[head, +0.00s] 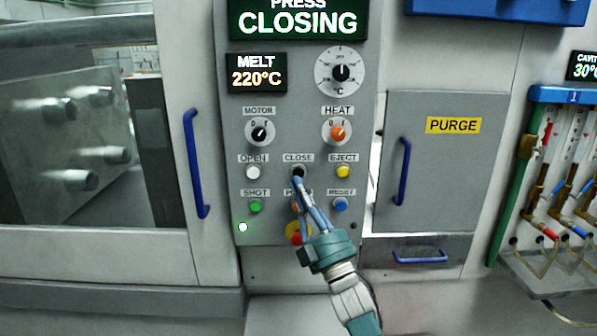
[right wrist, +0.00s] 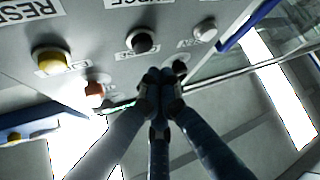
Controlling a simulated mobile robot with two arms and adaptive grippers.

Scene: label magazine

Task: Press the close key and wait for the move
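The close key (head: 298,170) is a dark round button under its CLOSE label in the middle of the panel. It also shows in the right wrist view (right wrist: 140,42), just beyond my fingertips. My right gripper (head: 299,178) reaches up from below with its fingers together, tips at the lower edge of the key. The tips (right wrist: 162,82) look shut and empty in the right wrist view. I cannot tell whether they touch the key. My left gripper is not in view.
Near the key are the white OPEN key (head: 253,172), the yellow EJECT key (head: 343,171) and the blue reset key (head: 341,204). My fingers partly cover the lower middle key and the red button (head: 295,238). A blue door handle (head: 194,163) is left of the panel.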

